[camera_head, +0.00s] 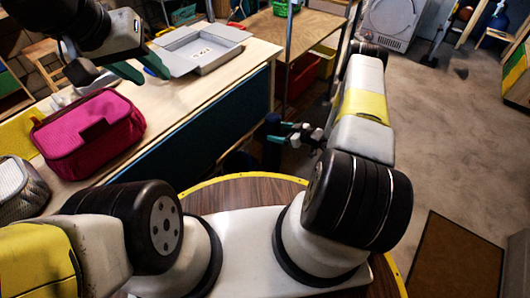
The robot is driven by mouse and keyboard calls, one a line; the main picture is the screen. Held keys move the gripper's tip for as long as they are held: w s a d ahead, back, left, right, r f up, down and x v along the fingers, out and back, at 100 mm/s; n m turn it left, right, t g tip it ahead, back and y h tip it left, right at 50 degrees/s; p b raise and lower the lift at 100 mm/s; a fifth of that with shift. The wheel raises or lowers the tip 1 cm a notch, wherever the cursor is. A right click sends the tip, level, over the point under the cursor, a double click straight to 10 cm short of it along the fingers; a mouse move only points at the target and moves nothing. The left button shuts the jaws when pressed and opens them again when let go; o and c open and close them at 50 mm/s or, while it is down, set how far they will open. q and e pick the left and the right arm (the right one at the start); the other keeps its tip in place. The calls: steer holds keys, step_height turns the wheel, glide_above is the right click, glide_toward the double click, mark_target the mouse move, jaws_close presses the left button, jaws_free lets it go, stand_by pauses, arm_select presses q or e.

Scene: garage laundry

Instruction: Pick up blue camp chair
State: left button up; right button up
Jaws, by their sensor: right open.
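A dark blue upright shape (271,146), which looks like the folded blue camp chair, stands beside the end of the workbench. It is small and dim, and its lower part is lost in shadow. My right gripper (284,133) is open, with its fingertips close to the right side of this shape. I cannot tell whether they touch it. My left gripper (147,73) is over the workbench, near the grey open tray. Its teal fingers are apart and nothing shows between them.
The workbench (215,88) holds a magenta bag (88,133), a grey tray (198,48) and a mesh bag (20,187). A wooden-topped shelf (290,29) with a red bin (298,79) stands beyond. A brown mat (458,262) lies right; the floor there is mostly clear.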

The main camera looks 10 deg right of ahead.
mark_target(267, 129)
steer(key=x, duration=0.6)
steer(key=shift+w+a+f, duration=0.15)
steer(key=shift+w+a, duration=0.05)
steer(key=shift+a, duration=0.15)
jaws_close()
steer(key=shift+w, duration=0.1)
